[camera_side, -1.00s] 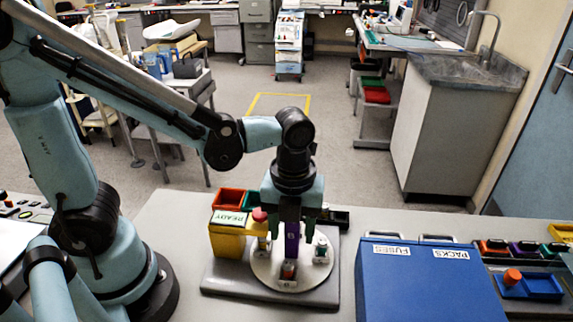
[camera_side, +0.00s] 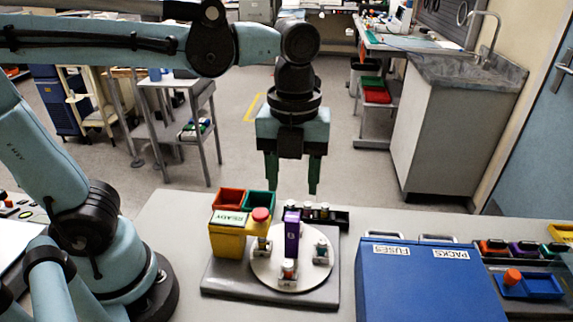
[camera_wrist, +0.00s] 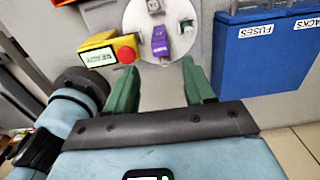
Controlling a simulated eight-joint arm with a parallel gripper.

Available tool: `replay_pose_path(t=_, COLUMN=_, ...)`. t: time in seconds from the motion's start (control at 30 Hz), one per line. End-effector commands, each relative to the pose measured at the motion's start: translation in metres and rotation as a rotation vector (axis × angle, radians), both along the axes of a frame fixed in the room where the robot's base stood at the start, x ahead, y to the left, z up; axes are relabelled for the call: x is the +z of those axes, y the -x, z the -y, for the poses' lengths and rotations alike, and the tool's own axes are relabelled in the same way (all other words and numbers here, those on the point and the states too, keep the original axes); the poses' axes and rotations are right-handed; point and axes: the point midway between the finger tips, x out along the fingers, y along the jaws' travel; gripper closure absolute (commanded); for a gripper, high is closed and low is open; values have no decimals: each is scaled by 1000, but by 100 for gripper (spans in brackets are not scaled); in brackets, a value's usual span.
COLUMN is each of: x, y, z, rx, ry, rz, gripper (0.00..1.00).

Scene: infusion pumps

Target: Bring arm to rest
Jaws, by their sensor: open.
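My gripper (camera_side: 292,190) is open and empty, with its green fingers apart, pointing down above the workstation in the side view. In the wrist view my gripper (camera_wrist: 163,92) also shows nothing between its fingers. Below it in the side view, a purple block (camera_side: 292,236) stands upright on a round pale disc (camera_side: 262,273). The purple block also shows in the wrist view (camera_wrist: 160,41), clear of the fingers. Several small pieces with white parts sit around the disc.
A yellow box (camera_side: 227,240) with a READY display and a red button (camera_side: 261,214) stands left of the disc. A blue case (camera_side: 430,285) labelled FUSES and PACKS is to the right. Red (camera_side: 229,200) and green (camera_side: 262,200) bins stand behind. The air around my gripper is clear.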

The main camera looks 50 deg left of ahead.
Motion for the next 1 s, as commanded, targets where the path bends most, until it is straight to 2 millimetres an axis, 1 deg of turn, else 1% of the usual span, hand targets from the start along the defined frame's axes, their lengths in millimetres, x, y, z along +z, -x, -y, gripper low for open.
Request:
replay_pose_path(t=0.13, x=4, y=0, z=0, rx=0, ry=0, rz=0, gripper=47)
replay_pose_path(t=0.43, x=4, y=0, z=0, rx=8, ry=1, rz=2, gripper=47)
replay_pose_path(t=0.57, x=1, y=-1, z=-6, rx=122, ry=12, rz=30, gripper=47)
replay_pose_path(t=0.67, x=-4, y=-3, z=-15, rx=325, ry=38, rz=77, gripper=47)
replay_pose_path(t=0.87, x=-17, y=-7, z=-38, rx=865, ry=144, rz=189, gripper=47)
replay_pose_path(t=1.0, x=-24, y=-10, z=-54, rx=1244, ry=253, rz=251, gripper=47)
